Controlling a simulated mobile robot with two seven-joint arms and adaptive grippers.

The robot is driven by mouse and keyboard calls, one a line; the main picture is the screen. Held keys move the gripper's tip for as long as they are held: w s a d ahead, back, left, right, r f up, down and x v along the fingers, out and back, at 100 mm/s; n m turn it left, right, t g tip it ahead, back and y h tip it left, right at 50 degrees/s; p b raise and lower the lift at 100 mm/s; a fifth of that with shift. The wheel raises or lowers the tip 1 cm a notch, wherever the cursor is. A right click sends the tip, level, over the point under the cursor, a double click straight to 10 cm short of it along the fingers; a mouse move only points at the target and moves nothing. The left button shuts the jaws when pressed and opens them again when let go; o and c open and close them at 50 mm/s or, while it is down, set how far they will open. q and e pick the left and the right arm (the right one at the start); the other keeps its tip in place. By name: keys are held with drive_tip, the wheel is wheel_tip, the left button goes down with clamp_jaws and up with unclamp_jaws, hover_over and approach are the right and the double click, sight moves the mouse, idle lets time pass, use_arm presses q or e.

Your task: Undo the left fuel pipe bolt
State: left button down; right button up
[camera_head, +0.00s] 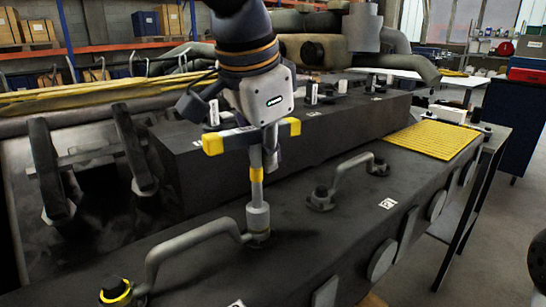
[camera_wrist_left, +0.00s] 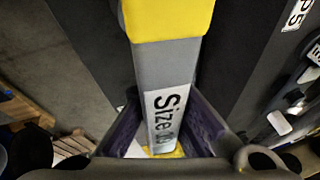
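My left gripper (camera_head: 258,128) is shut on the grey crossbar of a T-handle socket wrench (camera_head: 257,176). The bar has yellow ends and a white "Size" label, partly hidden by the fingers in the left wrist view (camera_wrist_left: 166,85). The wrench stands about upright, its socket over the bolt position at the right end of the near grey fuel pipe (camera_head: 190,243); that bolt is hidden. The pipe's left-end bolt (camera_head: 116,290) is dark with a yellow ring and stands clear of the wrench. My right gripper is not in view.
A second fuel pipe (camera_head: 347,175) with dark bolts stands further right on the dark engine block (camera_head: 330,235). A yellow grid mat (camera_head: 433,139) lies at its far end. A raised dark block runs behind the wrench. Dark curved arms (camera_head: 48,168) stand at left.

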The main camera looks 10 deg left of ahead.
use_arm(q)
drive_tip(key=n, duration=0.1)
drive_tip(key=n+y, duration=0.1)
drive_tip(key=n, duration=0.1)
drive_tip(key=shift+w+a, duration=0.15)
drive_tip(key=shift+a, duration=0.2)
drive_tip(key=n, duration=0.2)
drive_tip(key=n+y, duration=0.1)
drive_tip(key=n, duration=0.1)
drive_tip(key=shift+a+y, duration=0.3)
drive_tip(key=shift+a, duration=0.1)
drive_tip(key=n, duration=0.2)
drive_tip(key=n+g+y, duration=0.1)
drive_tip(key=n, duration=0.1)
drive_tip(key=a+n+g, duration=0.1)
drive_tip(key=n, duration=0.1)
drive_tip(key=shift+s+a+n+y, duration=0.1)
drive_tip(key=shift+s+n+y, duration=0.2)
drive_tip(key=shift+s+n, duration=0.1)
